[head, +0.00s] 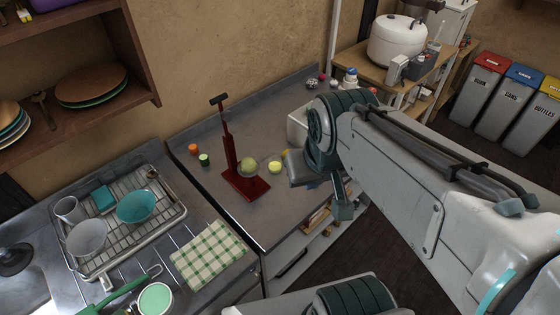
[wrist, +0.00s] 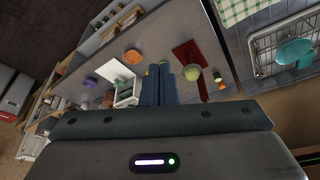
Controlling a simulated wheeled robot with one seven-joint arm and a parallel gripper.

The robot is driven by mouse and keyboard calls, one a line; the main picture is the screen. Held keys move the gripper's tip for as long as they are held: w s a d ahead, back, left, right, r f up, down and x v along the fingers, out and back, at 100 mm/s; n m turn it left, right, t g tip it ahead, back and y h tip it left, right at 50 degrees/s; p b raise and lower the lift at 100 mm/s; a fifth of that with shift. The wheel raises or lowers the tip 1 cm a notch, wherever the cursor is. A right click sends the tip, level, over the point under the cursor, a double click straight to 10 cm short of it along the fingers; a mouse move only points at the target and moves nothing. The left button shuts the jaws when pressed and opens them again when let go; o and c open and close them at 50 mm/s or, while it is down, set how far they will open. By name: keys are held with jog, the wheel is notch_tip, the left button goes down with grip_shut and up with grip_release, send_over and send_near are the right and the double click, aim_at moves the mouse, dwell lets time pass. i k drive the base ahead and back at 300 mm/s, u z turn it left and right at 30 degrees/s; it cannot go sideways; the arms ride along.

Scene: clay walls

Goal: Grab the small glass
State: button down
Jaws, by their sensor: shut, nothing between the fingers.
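I cannot tell for sure which thing is the small glass. A small, pale, round, glass-like thing with yellow-green in it (head: 248,165) stands at the red press (head: 228,150) on the grey counter. It also shows in the wrist view (wrist: 192,73), just right of my fingertips. A small whitish cup (head: 67,209) is in the dish rack at the left. My gripper (head: 343,208) is right of the press, near the counter's right edge, partly hidden by my arm. In the wrist view my gripper's fingers (wrist: 166,70) are together and empty.
A yellow-green ball (head: 275,168) and a white box (head: 297,128) are between press and arm. Free counter lies in front of the press.

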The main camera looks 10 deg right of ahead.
aim_at(275, 162)
jog(key=u, duration=3.1)
jog(key=k, duration=1.75)
jog(key=z, duration=1.7)
jog(key=i, duration=1)
